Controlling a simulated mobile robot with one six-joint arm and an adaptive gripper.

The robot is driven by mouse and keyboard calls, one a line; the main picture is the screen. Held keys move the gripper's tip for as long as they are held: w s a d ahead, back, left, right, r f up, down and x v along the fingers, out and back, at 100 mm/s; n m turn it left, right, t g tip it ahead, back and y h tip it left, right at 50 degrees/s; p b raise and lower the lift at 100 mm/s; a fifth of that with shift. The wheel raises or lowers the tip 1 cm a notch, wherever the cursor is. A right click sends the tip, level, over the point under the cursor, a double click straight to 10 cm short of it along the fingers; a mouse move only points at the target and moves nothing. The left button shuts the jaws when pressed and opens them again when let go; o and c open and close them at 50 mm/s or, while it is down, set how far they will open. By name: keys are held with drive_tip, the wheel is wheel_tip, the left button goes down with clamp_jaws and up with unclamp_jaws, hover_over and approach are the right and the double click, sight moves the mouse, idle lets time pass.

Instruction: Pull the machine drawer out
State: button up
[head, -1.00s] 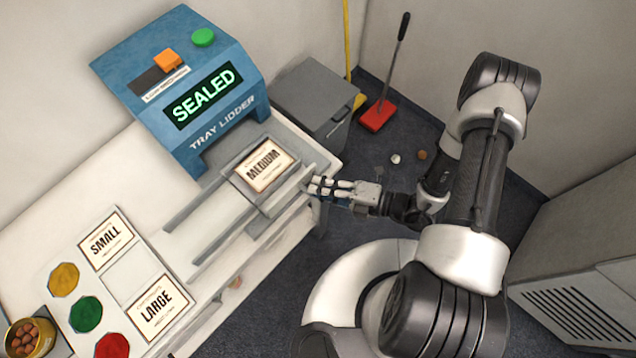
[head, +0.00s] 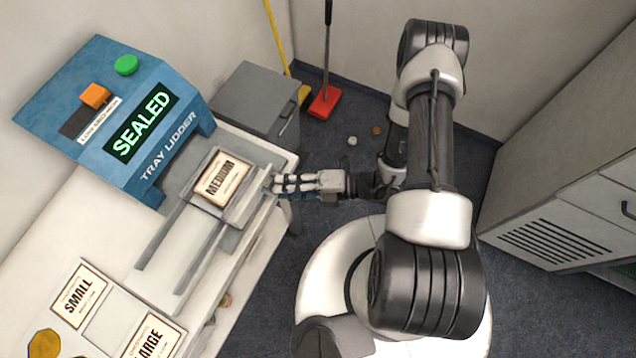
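The blue tray lidder machine (head: 100,140) stands on the white table, its green display reading SEALED. Its grey drawer (head: 238,213) stands out from the machine's front opening, carrying a tray with a MEDIUM label (head: 222,183). My gripper (head: 272,187) is at the drawer's outer right edge, coming from the right. Its fingers lie close together and their tips meet the drawer's handle, which they mostly hide. The grip looks shut on the handle, though the contact is small in view.
Grey rails (head: 205,262) lie in front of the drawer. A SMALL label (head: 80,296) and a LARGE label (head: 152,340) lie at the lower left. A grey bin (head: 255,98) stands behind the drawer.

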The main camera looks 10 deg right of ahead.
drive_tip(key=v, duration=1.1)
drive_tip(key=shift+d, duration=0.25)
drive_tip(key=shift+s+r, duration=0.1)
drive_tip(key=s+d+r+m+h, duration=0.1)
drive_tip(key=s+r+m+h, duration=0.2)
drive_tip(key=r+m+h, duration=0.4)
drive_tip(key=s+d+r+m+h, duration=0.1)
drive_tip(key=r+m+h, duration=0.7)
drive_tip(key=r+m, duration=1.6)
drive_tip(key=shift+s+d+r, duration=0.4)
drive_tip(key=shift+s+r, duration=0.5)
drive_tip(key=shift+r, duration=0.4)
